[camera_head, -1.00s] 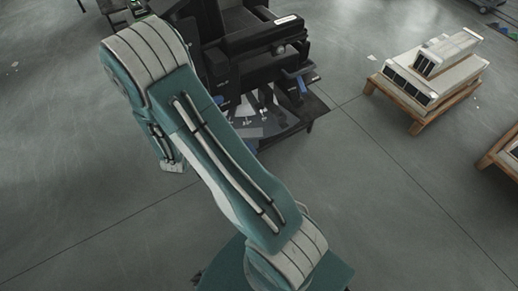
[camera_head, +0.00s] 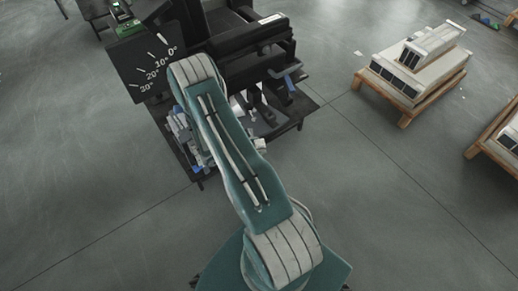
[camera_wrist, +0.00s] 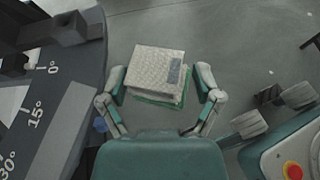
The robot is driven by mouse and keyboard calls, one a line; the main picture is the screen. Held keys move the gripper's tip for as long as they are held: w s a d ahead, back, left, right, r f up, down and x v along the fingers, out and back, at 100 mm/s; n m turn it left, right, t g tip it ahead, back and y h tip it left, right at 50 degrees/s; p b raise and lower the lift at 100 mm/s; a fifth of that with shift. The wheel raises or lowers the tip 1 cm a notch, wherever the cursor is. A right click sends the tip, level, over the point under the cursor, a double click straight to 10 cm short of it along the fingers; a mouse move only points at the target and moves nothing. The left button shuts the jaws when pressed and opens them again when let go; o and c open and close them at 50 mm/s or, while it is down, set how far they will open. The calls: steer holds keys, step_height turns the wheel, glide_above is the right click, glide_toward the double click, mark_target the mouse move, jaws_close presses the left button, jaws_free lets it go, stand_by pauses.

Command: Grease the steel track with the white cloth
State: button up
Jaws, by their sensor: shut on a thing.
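My gripper (camera_wrist: 160,98) is shut on a white cloth (camera_wrist: 152,68) in the wrist view, with one finger against each side. The cloth is a folded, textured square pad with a dark grey patch near its right edge and a green layer below. It is held above the grey floor, apart from the machine. In the head view my arm hides most of the gripper, and I cannot make out the cloth there. I cannot clearly pick out the steel track; a lighter grey strip (camera_wrist: 64,125) lies on the dark angle plate in the wrist view.
The black machine (camera_head: 240,55) stands ahead on a dark table. Its angle plate (camera_head: 143,68), marked in degrees, is at its left. Wooden pallets with white units (camera_head: 412,62) stand at right. A red button (camera_wrist: 292,171) shows in the wrist view. Floor between is clear.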

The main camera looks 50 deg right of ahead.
mark_target(254, 133)
steer(key=shift+w+d+f, duration=0.55)
steer(key=shift+w+d, duration=0.8)
steer(key=shift+w, duration=0.2)
steer(key=shift+w+d+f, duration=0.6)
steer(key=shift+w+d, duration=0.8)
steer(key=shift+w, duration=0.15)
steer(key=shift+w+d+f, duration=0.55)
steer(key=shift+w+d, duration=0.8)
steer(key=shift+w, duration=0.2)
steer(key=shift+f, duration=0.55)
steer(key=shift+a, duration=0.1)
steer(key=shift+w+a+f, duration=0.1)
steer(key=shift+w+a, duration=1.15)
steer(key=shift+a, duration=0.2)
steer(key=shift+w+a+f, duration=0.1)
steer(key=shift+w+a, duration=1.15)
steer(key=shift+a, duration=0.15)
steer(key=shift+c, duration=0.2)
steer(key=shift+w+a+r, duration=0.15)
steer(key=shift+w+a, duration=0.7)
steer(key=shift+a, duration=0.1)
steer(key=shift+w+a+r, duration=0.15)
steer(key=shift+w+a, duration=0.7)
steer(key=shift+a, duration=0.05)
steer(key=shift+w+a+f, duration=0.2)
steer(key=shift+w+a, duration=1.85)
steer(key=shift+a, duration=0.3)
steer(key=shift+s+d+r, duration=0.1)
steer(key=shift+s+d, duration=1)
steer(key=shift+d, duration=0.15)
